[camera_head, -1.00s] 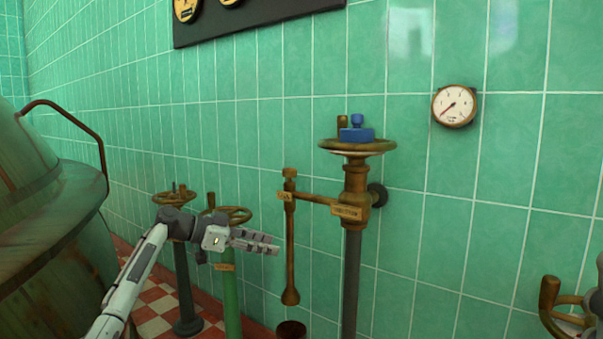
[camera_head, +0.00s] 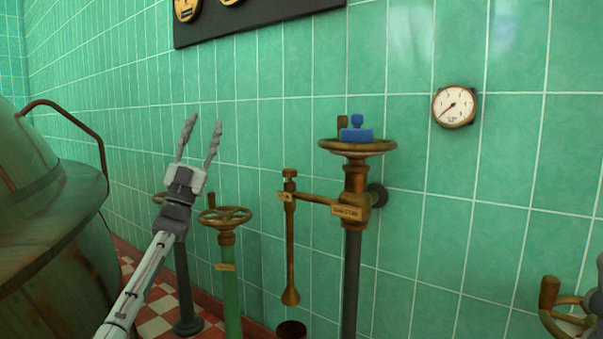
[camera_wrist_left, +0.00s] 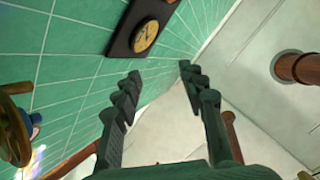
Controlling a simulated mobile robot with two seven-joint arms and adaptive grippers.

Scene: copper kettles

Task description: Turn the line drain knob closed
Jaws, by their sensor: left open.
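A small brass knob (camera_head: 289,173) tops a thin side branch of the brass pipe in the middle of the head view. A small tag (camera_head: 285,196) hangs there, too small to read; I take this as the line drain knob. The branch drops to a flared spout (camera_head: 290,296). My left gripper (camera_head: 203,124) is to the left of the knob and higher, fingers pointing up, spread and empty. Its open fingers also show in the left wrist view (camera_wrist_left: 160,78), with nothing between them. My right gripper is not in view.
A large handwheel (camera_head: 357,147) with a blue block (camera_head: 356,134) stands right of the knob. A lower handwheel (camera_head: 225,216) tops a green pipe near my left arm. A big copper kettle (camera_head: 45,210) fills the left. A gauge (camera_head: 454,106) is on the tiled wall.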

